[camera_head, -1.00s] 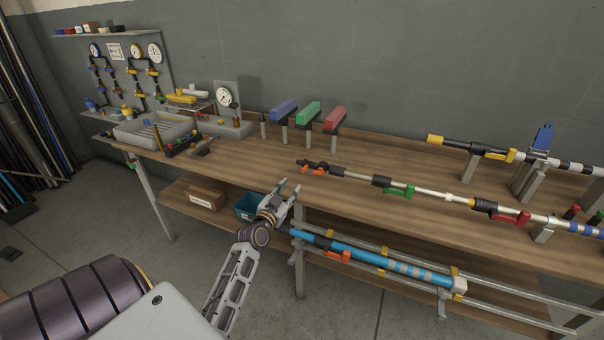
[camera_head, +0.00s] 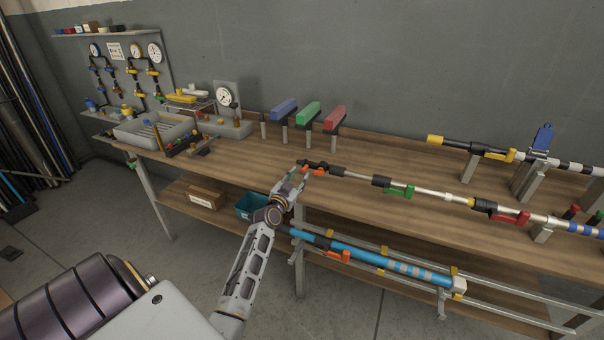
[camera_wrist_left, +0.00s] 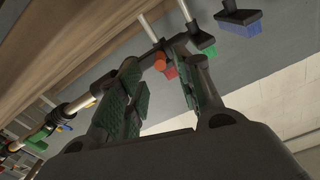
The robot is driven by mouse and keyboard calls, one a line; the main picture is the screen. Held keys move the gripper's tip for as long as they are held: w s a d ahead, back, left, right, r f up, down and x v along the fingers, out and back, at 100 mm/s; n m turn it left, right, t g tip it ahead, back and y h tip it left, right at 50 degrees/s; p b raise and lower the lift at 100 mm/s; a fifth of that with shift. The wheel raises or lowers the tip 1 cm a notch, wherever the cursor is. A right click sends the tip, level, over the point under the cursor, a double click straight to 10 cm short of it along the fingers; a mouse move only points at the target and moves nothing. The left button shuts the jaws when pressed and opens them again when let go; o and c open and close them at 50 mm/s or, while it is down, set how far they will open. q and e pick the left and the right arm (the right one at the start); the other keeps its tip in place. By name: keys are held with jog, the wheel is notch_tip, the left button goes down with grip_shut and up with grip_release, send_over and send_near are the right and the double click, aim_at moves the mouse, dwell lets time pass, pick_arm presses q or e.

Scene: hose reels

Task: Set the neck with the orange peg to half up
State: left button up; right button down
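A silver pole lies along the bench with a black neck (camera_head: 322,167) at its left end. Orange parts show under the neck, one of them an orange peg (camera_head: 318,171). My left gripper (camera_head: 297,177) is at the neck's left end, close to the orange parts. In the left wrist view my left gripper (camera_wrist_left: 157,98) has its two green-padded fingers apart, with nothing clearly between them. The black neck (camera_wrist_left: 103,84) shows past the left finger in that view, partly hidden. I cannot tell whether a finger touches the peg. My right gripper is not in view.
Green (camera_head: 400,192) and red (camera_head: 512,217) levers sit along the pole. A blue hose pole (camera_head: 375,260) hangs at the bench front. A teal bin (camera_head: 247,206) stands on the lower shelf.

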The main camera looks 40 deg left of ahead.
aim_at(302, 171)
pick_arm(q)
jog(key=shift+x, duration=1.1)
jog(key=shift+w+a, duration=0.15)
jog(key=shift+w, duration=0.4)
jog(key=shift+w+a, duration=0.1)
jog(key=shift+w, duration=0.4)
jog(key=c, duration=0.7)
grip_shut()
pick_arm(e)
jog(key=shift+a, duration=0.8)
